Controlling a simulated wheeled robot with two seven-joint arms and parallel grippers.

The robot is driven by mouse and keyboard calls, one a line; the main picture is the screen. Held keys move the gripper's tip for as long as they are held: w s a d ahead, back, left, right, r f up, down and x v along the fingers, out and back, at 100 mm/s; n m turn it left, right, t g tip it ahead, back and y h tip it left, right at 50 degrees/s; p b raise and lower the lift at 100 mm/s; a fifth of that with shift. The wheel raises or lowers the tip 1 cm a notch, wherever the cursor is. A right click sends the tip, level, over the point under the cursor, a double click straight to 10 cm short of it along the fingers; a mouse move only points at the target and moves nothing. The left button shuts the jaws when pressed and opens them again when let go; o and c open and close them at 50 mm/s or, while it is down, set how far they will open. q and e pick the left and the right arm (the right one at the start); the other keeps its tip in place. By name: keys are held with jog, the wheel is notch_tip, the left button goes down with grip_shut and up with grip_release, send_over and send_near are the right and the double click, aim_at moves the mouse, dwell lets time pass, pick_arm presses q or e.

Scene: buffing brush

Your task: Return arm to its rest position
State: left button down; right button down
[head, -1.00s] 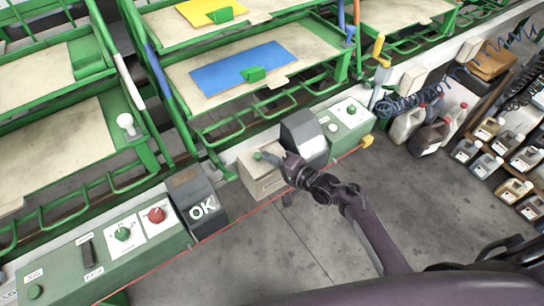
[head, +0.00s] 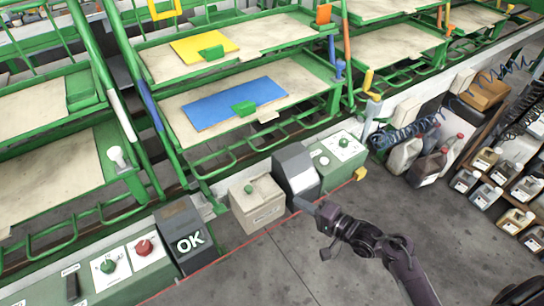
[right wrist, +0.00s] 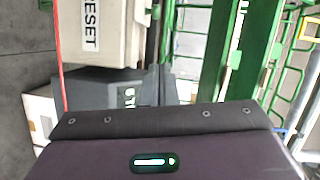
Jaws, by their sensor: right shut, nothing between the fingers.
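My right gripper (head: 308,207) is shut and empty. In the head view it hangs over the front edge of the machine, just right of a beige box (head: 258,207) with a green button (head: 249,188) on top. I see a gap between the gripper and that button. In the right wrist view, a beige box marked RESET (right wrist: 105,32) is at the top. A dark box (right wrist: 115,85) with partly hidden lettering lies below it. My dark wrist housing fills the bottom there, and the fingertips cannot be made out. My left gripper is not in view.
A grey slanted box (head: 297,172) and a green control panel (head: 336,158) stand by the gripper. A dark OK box (head: 183,238) is to the left. Green racks with a blue sheet (head: 235,103) rise behind. Jugs (head: 405,155) stand at right. The grey floor in front is clear.

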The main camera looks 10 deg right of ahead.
jog(key=s+f+n+g+h, duration=0.15)
jog(key=s+f, duration=0.25)
jog(key=f, duration=0.4)
jog(key=s+d+f+n+g+h, duration=0.1)
jog(key=s+f+g+h, duration=0.15)
jog(key=f, duration=0.65)
jog(key=s+f+n+g+h, duration=0.1)
jog(key=s+f+h, duration=0.1)
jog(key=s+f, duration=0.45)
jog(key=s+d+f+n+g+h, duration=0.1)
jog(key=s+f+n+g+h, duration=0.1)
jog(key=s+f, duration=0.6)
jog(key=s+d+f+n+g+h, duration=0.1)
jog(key=s+d+f+n+g, duration=0.1)
jog(key=s+f+n+g, duration=0.3)
jog(key=s+f, duration=0.4)
jog(key=s, duration=0.7)
jog(key=shift+s+n+h, duration=0.3)
jog(key=shift+n+h, duration=0.05)
jog(key=shift+h, duration=0.05)
